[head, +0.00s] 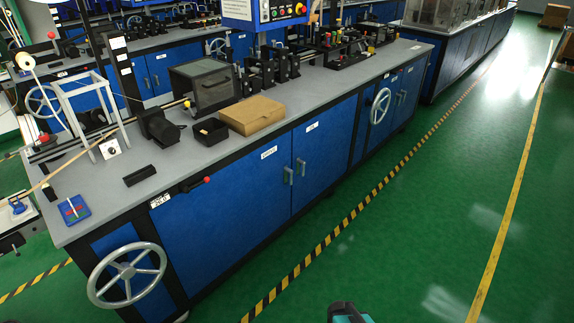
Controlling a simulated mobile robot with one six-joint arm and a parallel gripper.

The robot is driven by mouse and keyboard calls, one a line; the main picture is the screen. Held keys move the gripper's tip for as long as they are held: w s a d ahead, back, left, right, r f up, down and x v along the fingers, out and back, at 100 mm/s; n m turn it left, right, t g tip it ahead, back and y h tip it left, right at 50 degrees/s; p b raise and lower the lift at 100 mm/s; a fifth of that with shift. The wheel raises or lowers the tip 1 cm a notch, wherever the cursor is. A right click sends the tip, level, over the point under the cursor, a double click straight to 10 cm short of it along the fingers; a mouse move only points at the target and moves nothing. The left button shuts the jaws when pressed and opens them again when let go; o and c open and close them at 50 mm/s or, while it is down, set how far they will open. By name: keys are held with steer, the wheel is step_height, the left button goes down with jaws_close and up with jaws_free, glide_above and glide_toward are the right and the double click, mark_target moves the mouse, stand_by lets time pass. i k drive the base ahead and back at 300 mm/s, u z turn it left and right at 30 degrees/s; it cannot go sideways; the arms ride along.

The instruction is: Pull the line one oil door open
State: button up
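A pair of blue doors fills the front of the long bench. The left door (225,215) and the right door (325,150) are closed, meeting at a narrow seam. Each has a small upright grey handle near the seam, the left handle (289,176) and the right handle (301,168). A small white label sits near the top of each door; both are too small to read surely, so I cannot tell which is the oil door. My gripper is not clearly in view; only a teal and black part of my arm shows at the bottom edge.
A grey handwheel (127,275) sticks out at the bench's near left end, another (380,106) farther right. A red-knobbed lever (207,180) juts out above the left door. A cardboard box (252,115) lies on top. The green floor before the doors is clear, crossed by striped tape (330,240).

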mark_target(323, 142)
steer(key=u, duration=0.6)
steer(key=i, duration=0.9)
steer(key=u, duration=0.45)
